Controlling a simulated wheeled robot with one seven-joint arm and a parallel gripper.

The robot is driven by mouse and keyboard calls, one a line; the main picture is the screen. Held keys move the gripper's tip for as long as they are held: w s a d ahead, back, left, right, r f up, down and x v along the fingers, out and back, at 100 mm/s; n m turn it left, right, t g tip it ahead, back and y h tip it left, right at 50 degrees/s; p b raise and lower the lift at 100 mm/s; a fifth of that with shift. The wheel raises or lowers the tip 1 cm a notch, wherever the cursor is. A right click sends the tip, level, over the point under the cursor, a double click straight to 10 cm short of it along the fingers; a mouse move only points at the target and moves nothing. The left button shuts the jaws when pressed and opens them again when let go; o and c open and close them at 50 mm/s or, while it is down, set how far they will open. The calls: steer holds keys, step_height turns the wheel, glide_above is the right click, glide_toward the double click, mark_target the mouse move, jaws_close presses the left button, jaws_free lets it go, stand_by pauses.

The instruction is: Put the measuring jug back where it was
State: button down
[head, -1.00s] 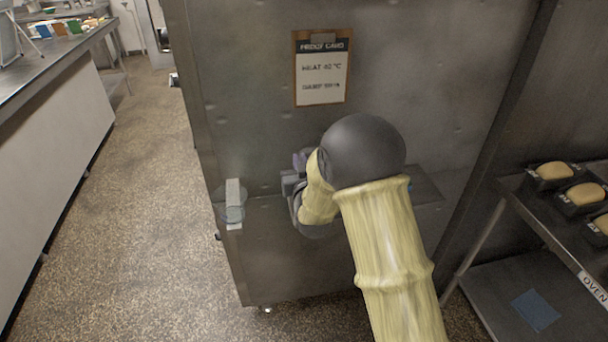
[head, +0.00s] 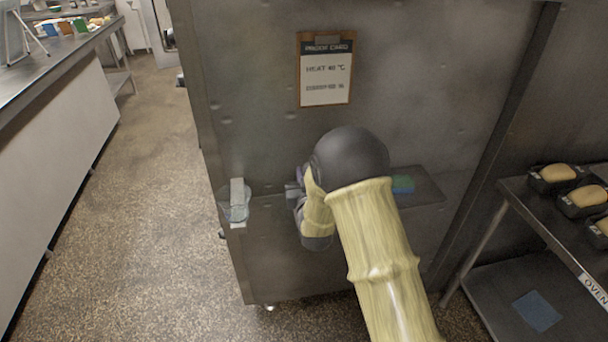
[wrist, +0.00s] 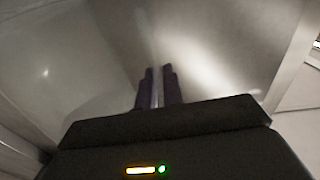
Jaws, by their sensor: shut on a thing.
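My gripper (head: 293,189) is at the front of the steel cabinet, partly hidden by my arm. In the wrist view its dark fingers (wrist: 158,88) are close together on a thin pale part. A clear, rounded vessel that looks like the measuring jug (head: 235,207) is left of my gripper in the head view, by the cabinet's left edge, overlapping a pale upright bar. A pale curved surface, probably the jug's wall, fills the left of the wrist view. The contact between fingers and jug is hidden in the head view.
A narrow shelf (head: 428,186) on the steel cabinet (head: 250,110) carries a small green-blue item (head: 403,184). A clipboard card (head: 325,75) hangs above. A rack (head: 508,192) with loaf tins stands at right. Open floor (head: 160,200) lies left, before a long counter (head: 60,125).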

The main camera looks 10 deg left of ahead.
steer(key=c, duration=1.5)
jaws_free()
steer(key=shift+c, duration=0.2)
steer(key=b+v, duration=0.3)
steer(key=v, duration=0.9)
